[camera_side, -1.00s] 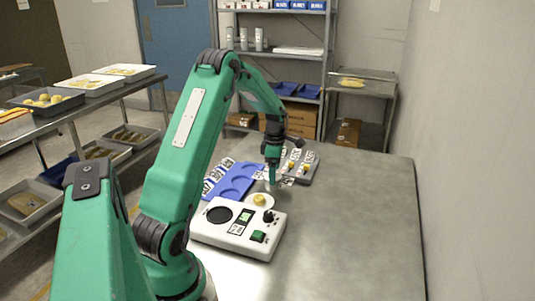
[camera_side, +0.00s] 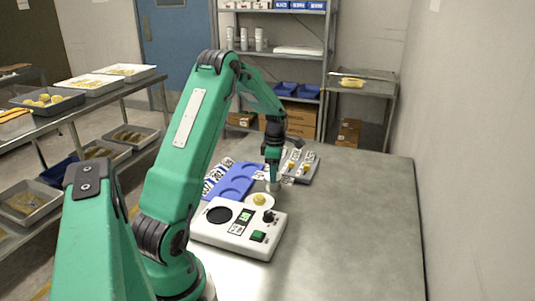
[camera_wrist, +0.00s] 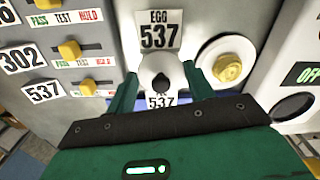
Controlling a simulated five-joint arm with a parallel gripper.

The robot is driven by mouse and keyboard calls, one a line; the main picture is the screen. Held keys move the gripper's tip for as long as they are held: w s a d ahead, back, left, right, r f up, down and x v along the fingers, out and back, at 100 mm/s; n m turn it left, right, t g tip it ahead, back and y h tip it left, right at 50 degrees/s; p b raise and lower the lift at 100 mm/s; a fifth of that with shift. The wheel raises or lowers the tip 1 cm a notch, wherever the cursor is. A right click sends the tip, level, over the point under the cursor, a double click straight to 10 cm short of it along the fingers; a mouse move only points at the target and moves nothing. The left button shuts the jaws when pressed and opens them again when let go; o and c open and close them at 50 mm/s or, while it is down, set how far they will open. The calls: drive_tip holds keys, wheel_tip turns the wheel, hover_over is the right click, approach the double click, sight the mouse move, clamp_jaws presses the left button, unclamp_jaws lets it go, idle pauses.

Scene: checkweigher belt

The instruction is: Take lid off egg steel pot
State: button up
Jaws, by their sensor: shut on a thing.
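My gripper (camera_wrist: 159,84) has its two green fingers on either side of a pale round steel piece with a dark knob (camera_wrist: 161,82). This is the egg steel pot's lid, and the fingers are shut on it. A card reading EGG 537 (camera_wrist: 159,32) is just beyond it, and a smaller 537 label (camera_wrist: 160,101) shows on the near side. In the side view my gripper (camera_side: 273,178) points down, with the pale grey steel pot (camera_side: 273,186) right under the fingertips. I cannot tell whether lid and pot are apart.
A blue tray (camera_side: 236,181) is left of the gripper. A grey panel with yellow sliders (camera_wrist: 70,49) is beside it. The table's right side is clear.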

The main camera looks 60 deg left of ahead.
drive_tip(key=shift+r, duration=0.15)
drive_tip(key=shift+r, duration=0.5)
wheel_tip(320, 180, up, 3)
drive_tip(key=shift+d+r, duration=0.15)
drive_tip(key=w+d+r, duration=0.1)
drive_tip(key=d+r, duration=0.5)
drive_tip(key=d, duration=0.5)
drive_tip(key=shift+w+r, duration=0.25)
drive_tip(key=shift+w, duration=0.1)
drive_tip(key=shift+d, duration=0.2)
drive_tip(key=s+d+f, duration=0.2)
drive_tip(key=d+f, duration=0.2)
drive_tip(key=d, duration=0.7)
hover_over(290, 206)
wheel_tip(290, 206, down, 7)
drive_tip(key=shift+a+r, duration=0.1)
drive_tip(key=shift+f, duration=2)
